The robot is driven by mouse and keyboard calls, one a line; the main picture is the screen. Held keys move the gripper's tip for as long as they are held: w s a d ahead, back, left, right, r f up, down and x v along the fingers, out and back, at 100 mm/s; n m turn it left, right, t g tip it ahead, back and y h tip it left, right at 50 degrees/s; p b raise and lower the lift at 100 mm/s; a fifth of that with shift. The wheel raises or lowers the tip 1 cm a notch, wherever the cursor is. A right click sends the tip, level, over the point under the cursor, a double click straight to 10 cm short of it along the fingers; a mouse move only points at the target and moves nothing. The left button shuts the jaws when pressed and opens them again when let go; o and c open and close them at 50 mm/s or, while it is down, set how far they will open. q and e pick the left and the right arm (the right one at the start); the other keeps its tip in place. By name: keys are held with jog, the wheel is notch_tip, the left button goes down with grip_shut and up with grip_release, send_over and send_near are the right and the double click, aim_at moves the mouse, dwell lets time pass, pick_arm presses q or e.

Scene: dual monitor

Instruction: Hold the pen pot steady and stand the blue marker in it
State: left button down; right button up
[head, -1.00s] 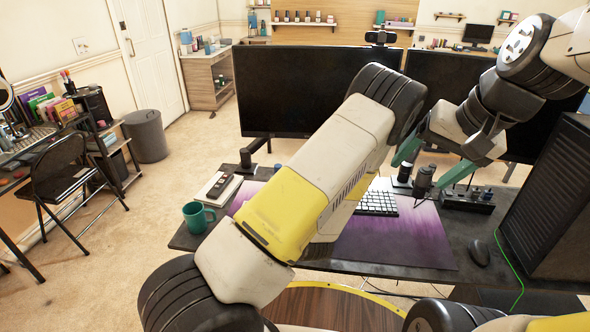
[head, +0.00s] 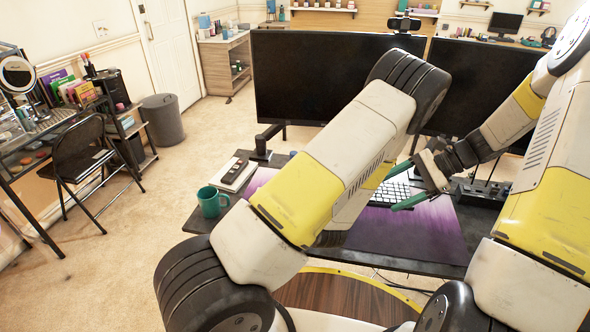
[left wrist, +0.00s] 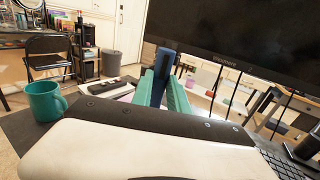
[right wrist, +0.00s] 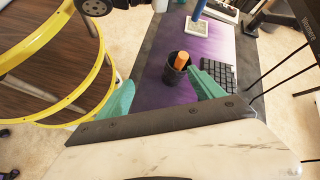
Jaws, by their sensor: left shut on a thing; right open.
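The pen pot (right wrist: 173,76) is a small black cup standing on the purple desk mat, with an orange thing (right wrist: 181,61) upright in it. My right gripper (right wrist: 160,97) is open, its green fingers apart with the pot ahead between them, not visibly touching it. In the head view the right gripper (head: 403,186) is over the mat near the keyboard. My left gripper (left wrist: 163,92) is shut on the blue marker (left wrist: 159,82), which stands roughly upright between its green fingers. In the head view my left arm hides that gripper, the marker and the pot.
A green mug (head: 211,202) and a book (head: 235,174) with a remote are at the desk's left. The keyboard (head: 391,193) lies beside the right gripper. Two monitors (head: 320,80) stand behind. A small blue-and-white item (right wrist: 195,23) on the mat is unclear.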

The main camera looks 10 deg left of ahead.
jog(key=w+f+m+y, duration=0.1)
jog(key=f, duration=0.3)
jog(key=w+a+f+m+y, duration=0.1)
jog(key=f+m, duration=0.1)
jog(key=f, duration=0.2)
jog(key=w+f+m+t+y, duration=0.1)
jog(key=f+m+y, duration=0.1)
jog(key=f, duration=0.3)
jog(key=shift+w+a, duration=0.2)
jog(key=shift+a, duration=0.2)
jog(key=shift+w+a+f+m+y, duration=0.1)
jog(key=shift+a+f+m+y, duration=0.15)
jog(key=shift+f+m, duration=0.3)
jog(key=shift+x, duration=4.9)
jog(key=shift+c, duration=0.5)
